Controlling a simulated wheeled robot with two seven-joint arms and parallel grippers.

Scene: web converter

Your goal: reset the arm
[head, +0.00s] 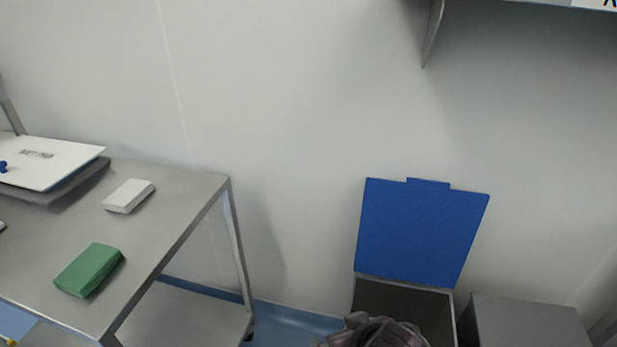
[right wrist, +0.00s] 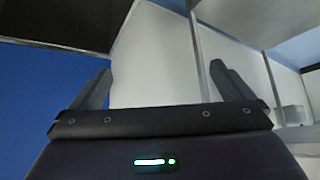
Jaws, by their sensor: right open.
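My right gripper (right wrist: 160,78) shows in the right wrist view with its two grey fingers spread wide apart. Nothing is between them, and beyond them are pale panels and a blue surface at the left. In the head view a dark part of my arm shows at the bottom edge, in front of an open bin (head: 404,296). Its fingers cannot be made out there. My left gripper is not in view.
The bin's blue lid (head: 420,232) stands up against the wall. A grey box (head: 525,322) is right of it. A metal table (head: 185,205) at left holds a green block (head: 88,270), a white box (head: 129,196) and a white-topped board (head: 50,160). A shelf (head: 530,8) overhangs top right.

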